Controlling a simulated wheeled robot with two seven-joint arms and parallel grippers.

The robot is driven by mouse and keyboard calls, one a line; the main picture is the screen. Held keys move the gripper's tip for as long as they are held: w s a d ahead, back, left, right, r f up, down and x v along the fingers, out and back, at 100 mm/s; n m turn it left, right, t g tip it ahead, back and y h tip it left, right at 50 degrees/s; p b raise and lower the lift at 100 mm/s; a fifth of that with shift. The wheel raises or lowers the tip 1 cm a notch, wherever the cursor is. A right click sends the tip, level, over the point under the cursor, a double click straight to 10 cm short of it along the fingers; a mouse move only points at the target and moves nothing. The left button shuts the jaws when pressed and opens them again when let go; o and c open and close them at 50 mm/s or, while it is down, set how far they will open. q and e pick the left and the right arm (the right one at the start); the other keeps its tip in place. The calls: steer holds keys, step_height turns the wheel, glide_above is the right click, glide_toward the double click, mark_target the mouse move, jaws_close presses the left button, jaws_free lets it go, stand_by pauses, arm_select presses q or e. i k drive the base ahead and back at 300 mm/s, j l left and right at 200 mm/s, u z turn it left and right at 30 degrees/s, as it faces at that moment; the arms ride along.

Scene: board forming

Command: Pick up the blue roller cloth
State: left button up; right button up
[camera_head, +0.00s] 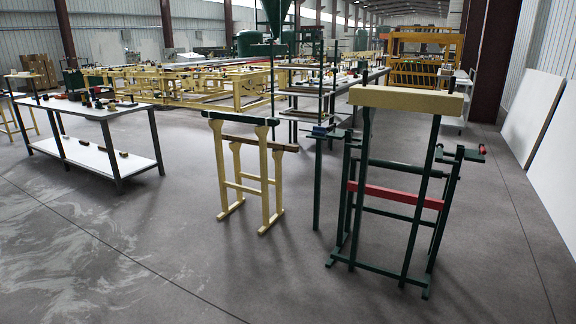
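No other clearly blue cloth shows. Neither of my grippers is in view.
A dark green frame (398,213) with a red crossbar (395,195) and a cream top beam (406,100) stands at right. A yellow stand (249,185) is left of it. A white two-shelf table (92,152) with small tools is at left. The grey floor in front is clear.

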mark_target(317, 131)
steer(key=i+j+u, duration=0.1)
steer(key=i+j, duration=0.15)
steer(key=i, duration=0.65)
steer(key=i+j, duration=0.15)
steer(key=i, duration=0.8)
steer(key=i+j+u, duration=0.15)
steer(key=i, duration=0.8)
